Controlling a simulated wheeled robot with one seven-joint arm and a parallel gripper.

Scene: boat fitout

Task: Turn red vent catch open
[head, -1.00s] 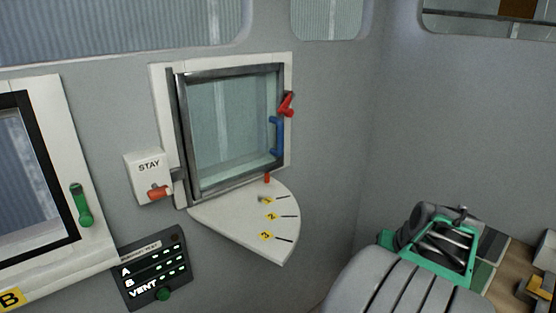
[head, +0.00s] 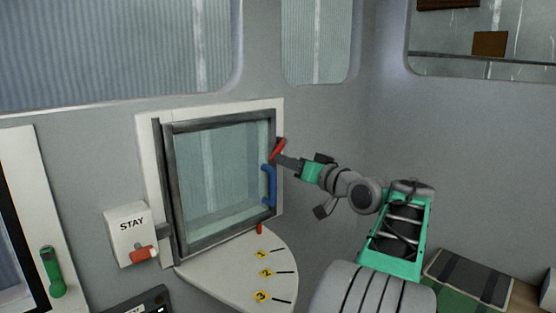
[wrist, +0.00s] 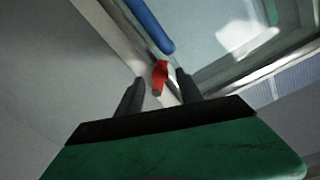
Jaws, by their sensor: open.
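The red vent catch (head: 278,150) sits at the upper right edge of the framed vent window (head: 220,180), tilted in the head view. My gripper (head: 282,160) reaches it from the right, its tips at the catch. In the wrist view the red catch (wrist: 159,78) lies between and just beyond the two dark fingers of my open gripper (wrist: 160,92). I cannot tell whether either finger touches it. The blue handle (head: 269,185) is on the frame just below the catch; it also shows in the wrist view (wrist: 148,22). The window appears closed.
A pale quadrant shelf (head: 235,272) marked 1, 2, 3 juts out below the window, with a small red peg (head: 260,229) by it. The STAY box (head: 130,232) with an orange-red knob is left of the window. A green-handled window (head: 53,272) stands farther left.

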